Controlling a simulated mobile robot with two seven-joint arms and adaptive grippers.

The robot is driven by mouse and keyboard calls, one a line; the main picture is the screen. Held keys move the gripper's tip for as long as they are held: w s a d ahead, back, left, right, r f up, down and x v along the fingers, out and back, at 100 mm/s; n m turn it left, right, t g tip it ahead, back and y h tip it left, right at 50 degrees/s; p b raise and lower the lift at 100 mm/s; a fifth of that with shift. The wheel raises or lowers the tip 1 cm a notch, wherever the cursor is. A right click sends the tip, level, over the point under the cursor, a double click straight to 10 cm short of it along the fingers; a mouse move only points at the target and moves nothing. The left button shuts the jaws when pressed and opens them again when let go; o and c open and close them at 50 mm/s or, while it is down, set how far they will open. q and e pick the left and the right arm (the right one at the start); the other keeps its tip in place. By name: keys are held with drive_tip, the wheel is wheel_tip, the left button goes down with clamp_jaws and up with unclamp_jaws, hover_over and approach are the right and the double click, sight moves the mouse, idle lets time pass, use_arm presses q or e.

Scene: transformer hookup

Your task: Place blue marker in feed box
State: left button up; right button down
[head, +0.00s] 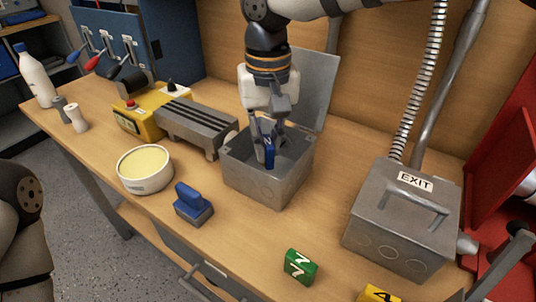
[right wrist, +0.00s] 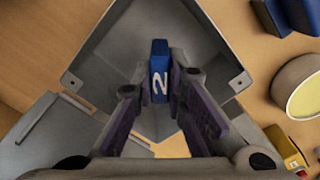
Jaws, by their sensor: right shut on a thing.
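The blue marker (head: 269,152) is held upright by my right gripper (head: 268,142), which points down into the open grey feed box (head: 262,185). In the right wrist view the marker (right wrist: 159,70) shows a white "2" and sits between the two fingertips (right wrist: 160,85), with the box walls (right wrist: 215,75) around it. The box lid (head: 312,90) stands open at the back. I cannot tell whether the marker touches the box floor. My left gripper is not in view; only part of my left arm shows at the left edge.
A grey box labelled EXIT (head: 405,215) stands at right. A blue-handled block (head: 193,205), a bowl (head: 146,170) and a ribbed grey unit (head: 195,125) stand left of the feed box.

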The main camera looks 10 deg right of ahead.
sight(268, 156)
drive_tip(key=shift+w+d+f, duration=0.1)
drive_tip(key=shift+w+f, duration=0.05)
drive_tip(key=shift+f, duration=0.8)
drive_tip(key=shift+w+d+f, duration=0.1)
drive_tip(key=shift+w+f, duration=0.05)
drive_tip(key=shift+f, duration=0.8)
drive_tip(key=shift+f, duration=0.2)
drive_tip(key=c, duration=1.6)
unclamp_jaws()
drive_tip(key=shift+r, duration=0.1)
wheel_tip(268, 156, up, 12)
drive_tip(key=shift+s+r, duration=0.1)
